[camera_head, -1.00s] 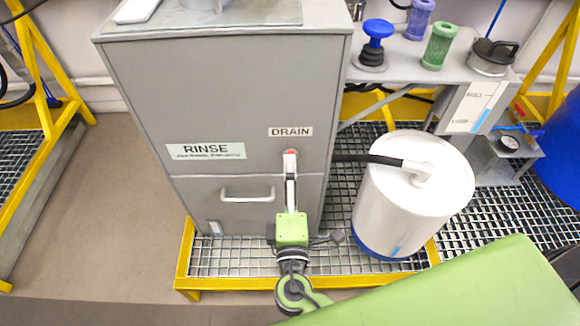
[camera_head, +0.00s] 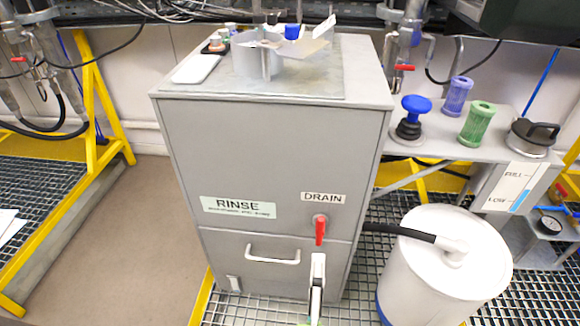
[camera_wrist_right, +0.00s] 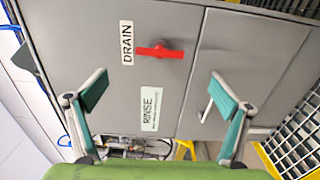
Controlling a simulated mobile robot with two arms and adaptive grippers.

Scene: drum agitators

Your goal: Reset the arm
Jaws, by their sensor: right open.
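The grey rinse cabinet (camera_head: 275,150) has a red drain valve handle (camera_head: 320,229) under its DRAIN label (camera_head: 323,197). The handle points downward in the head view. It also shows in the right wrist view (camera_wrist_right: 158,51), beyond my fingers. My right gripper (camera_head: 317,268) is at the bottom of the head view, below the handle and apart from it, seen edge-on. In the right wrist view my right gripper (camera_wrist_right: 160,88) is open, its two fingers wide apart with nothing between them. My left gripper is not in view.
A cabinet pull handle (camera_head: 273,258) is left of my gripper. A white drum (camera_head: 445,275) with a black hose (camera_head: 400,231) stands to the right. A shelf with a blue plunger knob (camera_head: 416,104) and filter cartridges (camera_head: 477,123) is behind. Open floor (camera_head: 130,230) lies to the left.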

